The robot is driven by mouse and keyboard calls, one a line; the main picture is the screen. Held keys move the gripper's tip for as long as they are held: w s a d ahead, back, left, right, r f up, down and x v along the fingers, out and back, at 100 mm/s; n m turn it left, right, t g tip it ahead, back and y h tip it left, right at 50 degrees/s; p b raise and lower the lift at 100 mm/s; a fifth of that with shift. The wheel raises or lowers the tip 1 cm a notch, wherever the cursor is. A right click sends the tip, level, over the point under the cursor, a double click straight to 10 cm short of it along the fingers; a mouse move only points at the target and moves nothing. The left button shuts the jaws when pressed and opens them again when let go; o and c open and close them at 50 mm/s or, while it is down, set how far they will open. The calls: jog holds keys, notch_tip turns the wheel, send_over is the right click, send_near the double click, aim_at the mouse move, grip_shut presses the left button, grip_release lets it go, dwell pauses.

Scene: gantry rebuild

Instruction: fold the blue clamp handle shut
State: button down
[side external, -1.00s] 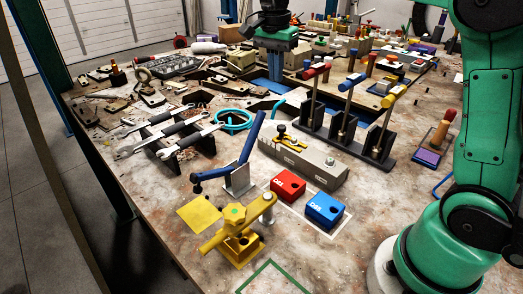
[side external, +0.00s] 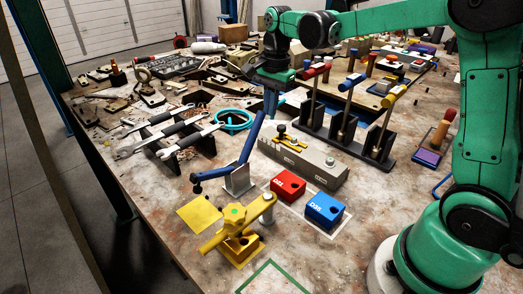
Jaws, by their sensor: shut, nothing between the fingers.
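The blue clamp handle (side external: 250,138) stands up steeply, leaning right, from a grey metal bracket (side external: 238,181) on the bench. The clamp's blue arm (side external: 212,174) reaches left from the bracket and ends in a dark tip. My gripper (side external: 270,105) points down just above and behind the upper end of the handle. It looks shut and empty, and its fingertips are small and dark in this view. I cannot tell whether it touches the handle.
A yellow clamp (side external: 232,240) stands in front. Red (side external: 287,186) and blue (side external: 324,210) blocks sit to the right. A grey fixture (side external: 303,163) and a black lever rack (side external: 348,135) stand behind them. Wrenches (side external: 165,138) and a teal coil (side external: 234,120) lie left of the handle.

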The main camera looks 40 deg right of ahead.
jog(key=shift+s+a+r, duration=0.1)
jog(key=shift+a+r, duration=0.1)
jog(key=shift+a, duration=0.3)
jog(key=shift+a+r+h, duration=0.3)
jog(key=shift+a, duration=0.1)
jog(key=shift+a, duration=0.1)
jog(key=shift+a+r+h, duration=0.5)
jog(key=shift+a+h, duration=0.35)
jog(key=shift+h, duration=0.05)
jog(key=shift+a+r+h, duration=0.2)
jog(key=shift+a+h, duration=0.35)
jog(key=shift+a, duration=0.05)
jog(key=shift+a+r+h, duration=0.2)
jog(key=shift+a+h, duration=0.35)
jog(key=shift+a, duration=0.05)
jog(key=shift+a+r, duration=0.2)
jog(key=shift+a, duration=1.5)
